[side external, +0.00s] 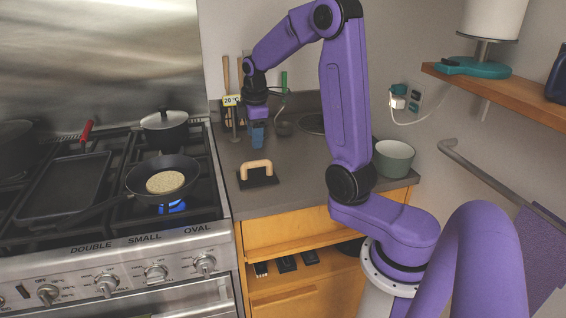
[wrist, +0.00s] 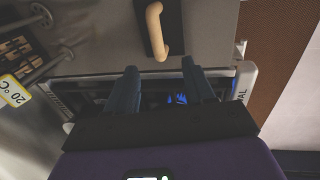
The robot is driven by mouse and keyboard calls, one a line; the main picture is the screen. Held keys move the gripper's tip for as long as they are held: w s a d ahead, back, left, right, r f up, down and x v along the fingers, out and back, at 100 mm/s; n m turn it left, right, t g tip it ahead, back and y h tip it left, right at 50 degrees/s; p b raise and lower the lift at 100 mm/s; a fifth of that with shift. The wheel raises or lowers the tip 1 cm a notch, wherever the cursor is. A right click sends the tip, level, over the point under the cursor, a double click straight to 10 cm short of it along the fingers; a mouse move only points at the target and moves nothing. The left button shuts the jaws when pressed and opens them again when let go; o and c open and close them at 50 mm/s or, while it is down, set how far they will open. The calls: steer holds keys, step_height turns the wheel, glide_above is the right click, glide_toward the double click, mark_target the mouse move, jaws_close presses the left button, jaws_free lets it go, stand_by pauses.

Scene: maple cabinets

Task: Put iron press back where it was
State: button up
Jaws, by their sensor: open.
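The iron press (side external: 258,181) is a dark flat plate with a pale wooden handle. It rests upright on the grey counter just right of the stove. It also shows at the top of the wrist view (wrist: 156,32), beyond my fingertips. My gripper (side external: 257,146) hangs over the counter behind the press in the side view, with its fingers pointing down. In the wrist view my gripper (wrist: 159,68) is open, with nothing between its two blue fingers. It is apart from the press.
A frying pan (side external: 138,185) holding a round flatbread (side external: 165,182) sits over a lit blue flame. A griddle (side external: 66,186) and lidded pot (side external: 165,130) are on the stove. A temperature sign (side external: 231,100) stands behind my gripper; a green-grey pot (side external: 394,158) stands right.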

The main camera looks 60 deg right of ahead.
steer(key=s+a+n+y, duration=0.1)
steer(key=s+a, duration=0.3)
steer(key=a, duration=0.5)
steer(key=s+a+n+y, duration=0.1)
steer(key=s+a, duration=0.3)
steer(key=a, duration=0.5)
steer(key=s+a+f+n+g, duration=0.1)
steer(key=s+a, duration=0.2)
steer(key=s, duration=1.7)
steer(key=shift+a+n, duration=0.2)
steer(key=shift+n, duration=0.1)
steer(key=shift+f, duration=0.1)
